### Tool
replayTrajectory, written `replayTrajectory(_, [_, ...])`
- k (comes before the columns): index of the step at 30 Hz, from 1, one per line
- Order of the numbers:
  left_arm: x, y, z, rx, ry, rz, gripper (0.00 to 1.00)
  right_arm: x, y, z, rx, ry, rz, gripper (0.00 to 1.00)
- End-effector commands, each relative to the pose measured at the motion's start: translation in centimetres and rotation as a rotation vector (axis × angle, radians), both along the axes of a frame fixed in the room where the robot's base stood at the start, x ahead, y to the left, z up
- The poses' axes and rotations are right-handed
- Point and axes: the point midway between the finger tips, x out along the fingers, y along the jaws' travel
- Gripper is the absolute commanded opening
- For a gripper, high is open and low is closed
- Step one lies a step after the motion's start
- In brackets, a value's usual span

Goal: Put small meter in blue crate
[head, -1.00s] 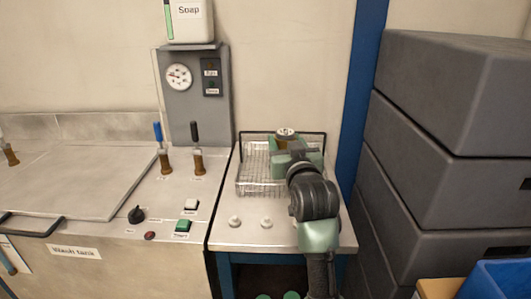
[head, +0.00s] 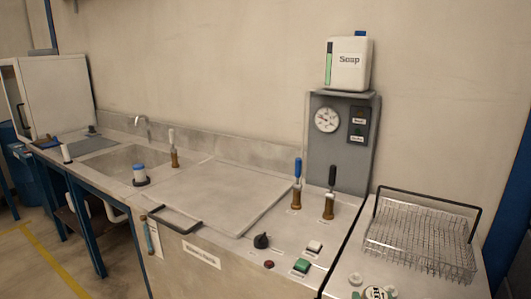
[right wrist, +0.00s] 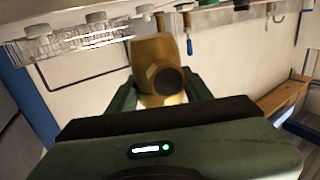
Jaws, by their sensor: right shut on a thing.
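The small meter is a brass body (right wrist: 160,72) with a dark round end, held between the green fingers of my right gripper (right wrist: 163,95) in the right wrist view. In the head view only the meter's pale dial face (head: 375,292) shows at the bottom edge, with a bit of my right gripper (head: 374,296) around it. My right gripper is shut on the meter, and the wire basket is apart from it. The blue crate is not visible in either view now. My left gripper is out of view.
The empty wire basket (head: 420,240) stands on the right bench. The wash tank (head: 220,195) with its lid, knobs and brass-based handles is left of it. A gauge panel (head: 341,135) with a soap container (head: 348,63) stands behind. A sink (head: 125,160) lies farther left.

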Motion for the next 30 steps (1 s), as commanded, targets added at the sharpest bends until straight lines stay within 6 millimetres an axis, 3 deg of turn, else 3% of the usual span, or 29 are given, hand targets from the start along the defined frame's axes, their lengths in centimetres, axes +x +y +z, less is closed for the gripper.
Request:
replayTrajectory(3, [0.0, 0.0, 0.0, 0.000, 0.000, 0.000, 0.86, -2.1, 1.6, -0.8, 0.001, -0.001, 0.033, 0.00])
replayTrajectory(7, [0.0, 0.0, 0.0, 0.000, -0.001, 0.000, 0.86, -3.3, 2.5, -1.2, 0.000, -0.005, 0.050, 0.00])
replayTrajectory(11, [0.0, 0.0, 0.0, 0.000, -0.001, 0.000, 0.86, -4.6, 2.8, -1.9, 0.000, 0.000, 0.057, 0.00])
replayTrajectory(21, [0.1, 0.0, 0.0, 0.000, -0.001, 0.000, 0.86, -10.5, 2.8, -4.1, -0.001, 0.000, 0.056, 0.00])
replayTrajectory(30, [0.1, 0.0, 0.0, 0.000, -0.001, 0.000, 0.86, -11.5, 2.7, -4.2, -0.001, -0.007, 0.054, 0.00])
